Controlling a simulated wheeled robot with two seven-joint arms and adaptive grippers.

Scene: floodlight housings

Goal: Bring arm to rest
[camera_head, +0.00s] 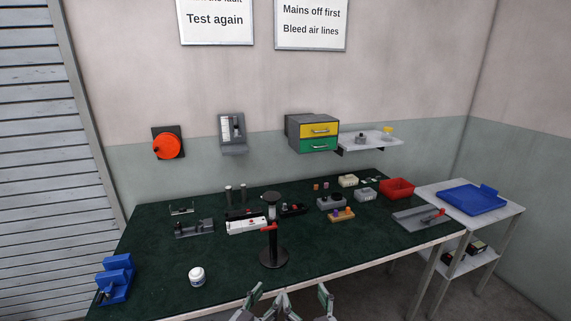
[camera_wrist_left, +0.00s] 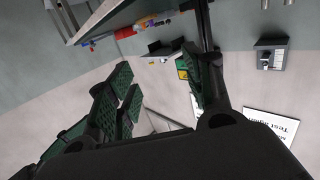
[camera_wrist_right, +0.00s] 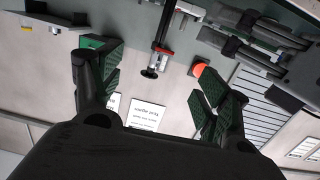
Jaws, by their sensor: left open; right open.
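My left gripper (camera_head: 265,303) and my right gripper (camera_head: 305,303) show at the bottom middle of the head view, side by side, in front of the bench's near edge. In the left wrist view the left gripper (camera_wrist_left: 165,88) has its green-padded fingers apart with nothing between them. In the right wrist view the right gripper (camera_wrist_right: 155,85) is also spread and empty. Neither touches anything on the bench. Most of both arms is out of view.
A side table (camera_head: 425,190) with a blue tray (camera_head: 472,200) stands right.

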